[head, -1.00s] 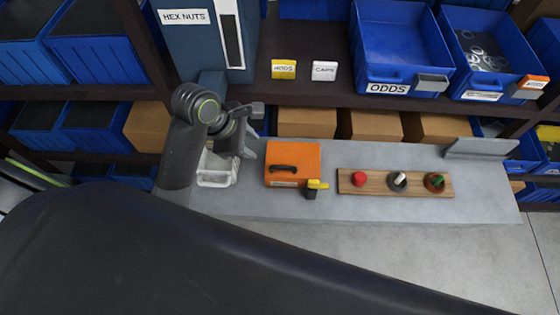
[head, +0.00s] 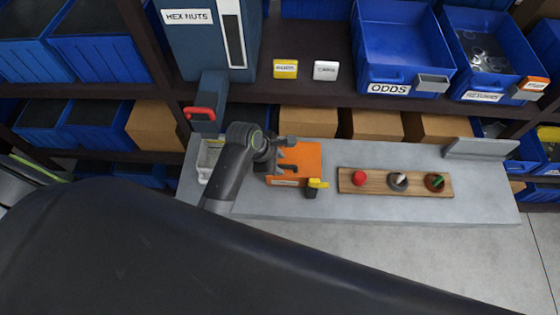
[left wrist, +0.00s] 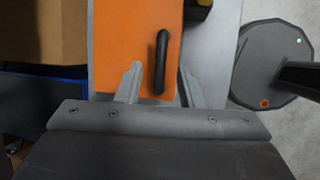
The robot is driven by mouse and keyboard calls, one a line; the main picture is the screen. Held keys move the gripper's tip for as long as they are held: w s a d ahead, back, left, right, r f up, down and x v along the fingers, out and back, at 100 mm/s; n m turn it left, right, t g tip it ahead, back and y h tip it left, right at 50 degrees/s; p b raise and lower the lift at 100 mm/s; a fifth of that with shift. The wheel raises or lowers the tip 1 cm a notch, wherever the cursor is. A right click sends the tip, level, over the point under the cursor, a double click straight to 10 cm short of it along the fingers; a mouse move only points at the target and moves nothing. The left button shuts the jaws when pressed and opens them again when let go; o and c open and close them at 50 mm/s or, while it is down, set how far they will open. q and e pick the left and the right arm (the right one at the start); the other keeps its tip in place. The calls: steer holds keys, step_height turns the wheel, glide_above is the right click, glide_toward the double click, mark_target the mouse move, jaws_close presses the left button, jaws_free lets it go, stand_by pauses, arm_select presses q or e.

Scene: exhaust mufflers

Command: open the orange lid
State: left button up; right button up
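The orange lid (head: 310,155) belongs to a small orange box on the grey bench and lies flat. In the left wrist view the lid (left wrist: 125,30) fills the middle, with its black bar handle (left wrist: 161,62) standing out. My left gripper (head: 285,157) is over the lid and hides most of the handle in the head view. In the left wrist view my left gripper (left wrist: 161,80) is open, with one finger on each side of the handle and gaps to both. My right gripper is not in view.
A black-and-yellow latch-like part (head: 315,187) sits at the box's front right corner. A wooden board (head: 380,182) with red, white and green knobs lies to the right. Shelves with blue bins (head: 395,50) stand behind.

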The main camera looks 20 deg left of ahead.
arm_select(q)
steer(key=shift+w+d+f, duration=0.15)
steer(key=shift+d+f, duration=0.05)
steer(key=shift+f, duration=0.4)
jaws_close()
